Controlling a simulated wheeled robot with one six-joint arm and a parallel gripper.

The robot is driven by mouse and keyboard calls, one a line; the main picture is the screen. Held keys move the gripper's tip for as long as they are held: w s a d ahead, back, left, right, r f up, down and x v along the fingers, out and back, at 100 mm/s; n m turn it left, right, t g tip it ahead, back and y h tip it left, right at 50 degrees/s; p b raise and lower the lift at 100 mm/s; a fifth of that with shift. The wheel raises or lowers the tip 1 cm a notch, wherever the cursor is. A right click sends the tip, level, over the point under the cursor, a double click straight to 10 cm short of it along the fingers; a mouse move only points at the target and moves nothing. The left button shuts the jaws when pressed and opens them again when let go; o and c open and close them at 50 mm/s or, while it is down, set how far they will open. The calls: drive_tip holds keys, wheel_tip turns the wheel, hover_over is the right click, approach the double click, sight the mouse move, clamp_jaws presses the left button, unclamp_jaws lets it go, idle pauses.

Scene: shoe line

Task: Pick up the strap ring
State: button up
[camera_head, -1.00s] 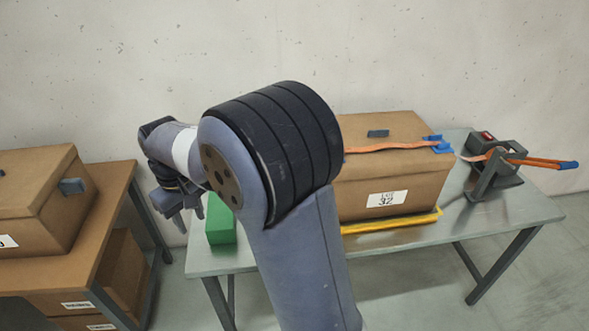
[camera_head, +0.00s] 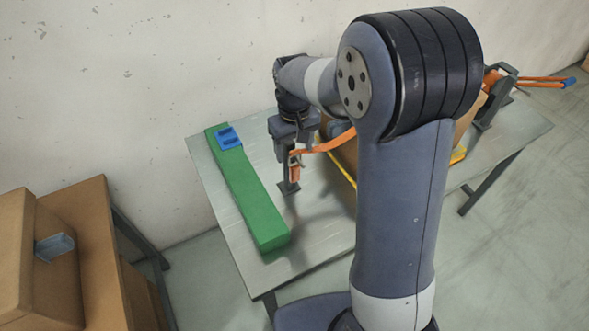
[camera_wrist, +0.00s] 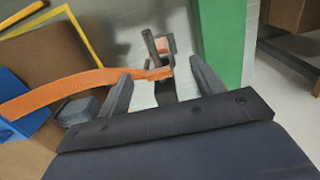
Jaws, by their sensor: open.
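The orange strap (camera_head: 330,143) runs from the carton to a small post stand (camera_head: 290,187). An orange piece, which looks like the strap ring (camera_head: 294,168), is at the upper part of this stand. In the wrist view the strap (camera_wrist: 65,90) crosses in from the left, and its end (camera_wrist: 155,74) lies by the post (camera_wrist: 151,46), between my fingers. My gripper (camera_head: 293,146) is open above the stand, its fingers on either side of the strap end in the wrist view (camera_wrist: 160,69). Whether the fingers touch it, I cannot tell. The ring's shape is partly hidden.
A long green block (camera_head: 250,200) with a blue piece (camera_head: 229,138) on it lies left of the stand on the metal table (camera_head: 318,225). The carton (camera_head: 345,152) is mostly behind my arm.

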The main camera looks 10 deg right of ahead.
sight(295, 168)
drive_tip(key=shift+d+f, duration=0.1)
drive_tip(key=shift+f, duration=0.5)
wheel_tip(295, 168, down, 4)
drive_tip(key=shift+s+f+p, duration=0.1)
drive_tip(key=shift+f+p, duration=0.15)
drive_tip(key=shift+p, duration=0.3)
drive_tip(key=c, duration=1.1)
drive_tip(key=shift+r, duration=0.1)
